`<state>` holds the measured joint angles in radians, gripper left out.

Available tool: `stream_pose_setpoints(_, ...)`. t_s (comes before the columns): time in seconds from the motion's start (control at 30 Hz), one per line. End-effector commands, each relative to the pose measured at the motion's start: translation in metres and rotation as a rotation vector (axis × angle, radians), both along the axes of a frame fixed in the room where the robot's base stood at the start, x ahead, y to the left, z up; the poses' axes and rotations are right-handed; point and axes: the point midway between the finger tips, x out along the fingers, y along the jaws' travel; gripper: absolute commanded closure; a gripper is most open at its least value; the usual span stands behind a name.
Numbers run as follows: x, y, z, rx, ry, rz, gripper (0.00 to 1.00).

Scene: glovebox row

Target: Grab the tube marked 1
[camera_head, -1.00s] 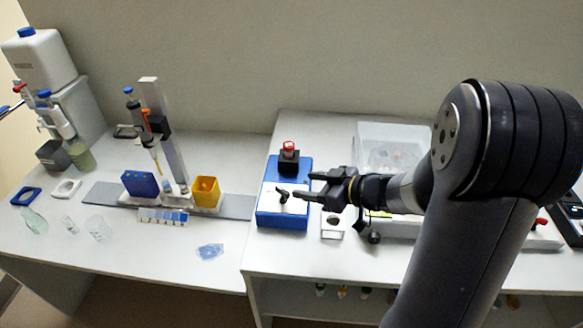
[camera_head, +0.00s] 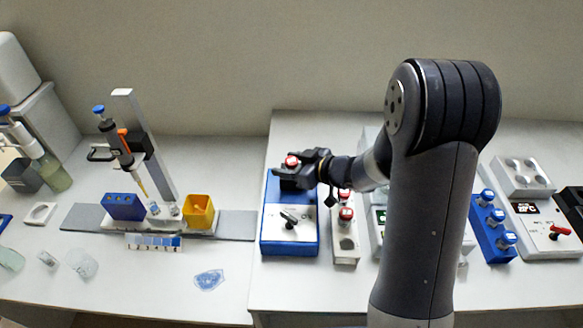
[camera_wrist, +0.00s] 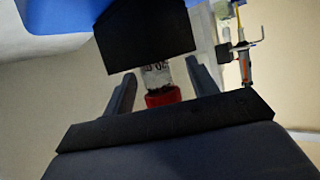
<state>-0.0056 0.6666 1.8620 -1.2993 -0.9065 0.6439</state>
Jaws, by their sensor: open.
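A red-capped tube (camera_head: 292,161) stands in a black block on a blue device (camera_head: 289,246) with a pale top panel. In the wrist view, its red cap (camera_wrist: 163,97) and clear body with a dark mark show below the black block (camera_wrist: 145,35). I cannot read the mark as a number. My gripper (camera_head: 293,174) is at this tube in the head view. In the wrist view my gripper (camera_wrist: 160,80) is open, with one finger on each side of the tube and gaps visible. Two more red-capped tubes (camera_head: 346,213) stand in a pale rack just right.
A pipette stand (camera_head: 145,150) with a yellow box (camera_head: 199,211) is on the left bench. A blue rack (camera_head: 490,235) of blue-capped tubes and a grey block (camera_head: 522,177) stand at the right. My arm hides part of the middle bench.

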Motion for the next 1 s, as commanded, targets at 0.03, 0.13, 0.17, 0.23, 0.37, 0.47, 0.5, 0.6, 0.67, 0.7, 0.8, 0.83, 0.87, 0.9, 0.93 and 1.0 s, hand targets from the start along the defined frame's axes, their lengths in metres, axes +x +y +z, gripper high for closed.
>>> stream_pose_setpoints(0.03,0.0027,0.0051,-0.0016,-0.001,0.001,0.003,0.45)
stream_pose_setpoints(0.13,0.0056,0.0087,-0.0042,0.000,0.001,0.000,0.45)
stream_pose_setpoints(0.17,0.0059,0.0091,-0.0044,0.001,0.001,0.000,0.45)
stream_pose_setpoints(0.23,0.0062,0.0091,-0.0045,0.000,0.000,-0.001,0.45)
stream_pose_setpoints(0.37,0.0060,0.0089,-0.0044,0.000,0.000,0.000,0.45)
stream_pose_setpoints(0.47,0.0060,0.0088,-0.0043,0.000,0.000,0.000,0.54)
stream_pose_setpoints(0.5,0.0060,0.0088,-0.0043,0.000,0.000,0.000,0.57)
stream_pose_setpoints(0.6,0.0059,0.0088,-0.0043,0.000,0.000,0.000,0.65)
stream_pose_setpoints(0.67,0.0059,0.0088,-0.0042,0.000,0.000,0.000,0.70)
stream_pose_setpoints(0.7,0.0059,0.0088,-0.0042,0.000,0.000,0.000,0.73)
stream_pose_setpoints(0.8,0.0059,0.0088,-0.0042,0.000,0.000,0.000,0.81)
stream_pose_setpoints(0.83,0.0059,0.0088,-0.0042,0.000,0.000,0.000,0.84)
stream_pose_setpoints(0.87,0.0059,0.0088,-0.0042,0.000,0.000,0.000,0.86)
stream_pose_setpoints(0.9,0.0059,0.0088,-0.0042,0.000,0.000,0.000,0.90)
stream_pose_setpoints(0.93,0.0059,0.0088,-0.0041,0.000,0.000,0.000,0.91)
stream_pose_setpoints(1.0,0.0059,0.0088,-0.0041,-0.001,-0.001,0.000,0.95)
